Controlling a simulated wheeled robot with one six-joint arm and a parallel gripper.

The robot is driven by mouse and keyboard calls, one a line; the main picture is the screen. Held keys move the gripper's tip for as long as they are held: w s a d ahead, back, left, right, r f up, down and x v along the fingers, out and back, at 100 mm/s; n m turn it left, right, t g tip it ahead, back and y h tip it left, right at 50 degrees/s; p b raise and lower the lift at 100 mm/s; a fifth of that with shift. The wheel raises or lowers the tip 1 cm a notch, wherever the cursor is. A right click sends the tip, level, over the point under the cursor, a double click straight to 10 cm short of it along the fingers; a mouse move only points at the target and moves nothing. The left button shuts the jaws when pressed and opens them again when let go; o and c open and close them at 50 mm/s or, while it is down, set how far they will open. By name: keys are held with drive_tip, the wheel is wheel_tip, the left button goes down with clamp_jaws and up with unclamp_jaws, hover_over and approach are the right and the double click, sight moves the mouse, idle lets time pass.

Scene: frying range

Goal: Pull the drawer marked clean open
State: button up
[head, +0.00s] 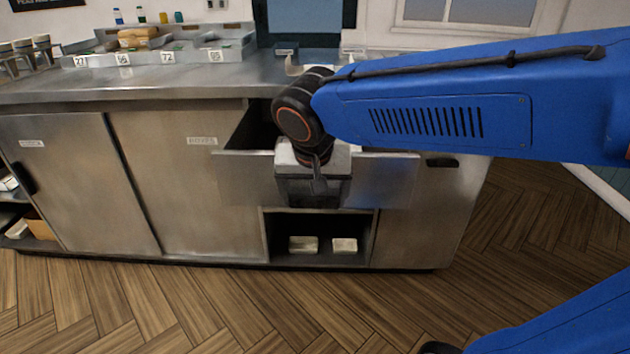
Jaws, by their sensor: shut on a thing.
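A steel drawer (245,181) in the middle of the counter stands pulled out, with its front well forward of the cabinet face. The dark inside shows behind the front's upper left edge. My gripper (316,190) is in front of the middle of the drawer front, pointing down, and is shut on the drawer's handle. The gripper and wrist hide the handle and the middle of the front. I see no readable "clean" mark on the part of the drawer that shows.
The steel counter (190,85) bears numbered trays at the back left. Below the drawer, an open shelf (326,258) holds two pale blocks. Sliding doors (180,195) with small labels are on the left, and a door with a dark handle (442,162) is on the right. The wooden floor in front is clear.

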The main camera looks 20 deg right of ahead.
drive_tip(key=shift+s+a, duration=0.3)
drive_tip(key=shift+s, duration=0.65)
drive_tip(key=shift+s+a, duration=0.3)
drive_tip(key=shift+s, duration=0.65)
drive_tip(key=o, duration=1.4)
drive_tip(key=v, duration=1.7)
drive_tip(key=shift+s+r, duration=0.1)
drive_tip(key=shift+r, duration=0.1)
drive_tip(key=s+d+f+n, duration=0.1)
drive_tip(key=d+f, duration=0.4)
drive_tip(key=f, duration=0.2)
drive_tip(key=s+d+f+n+y, duration=0.1)
drive_tip(key=d+f, duration=0.5)
drive_tip(key=f, duration=0.2)
drive_tip(key=s+d+f+n, duration=0.1)
drive_tip(key=s+d+f, duration=0.1)
drive_tip(key=d+f, duration=0.3)
drive_tip(key=shift+d+f+n+t, duration=0.15)
drive_tip(key=shift+f, duration=0.45)
drive_tip(key=shift+d+f+n+t, duration=0.1)
drive_tip(key=shift+f+n+t, duration=0.05)
drive_tip(key=shift+f, duration=0.4)
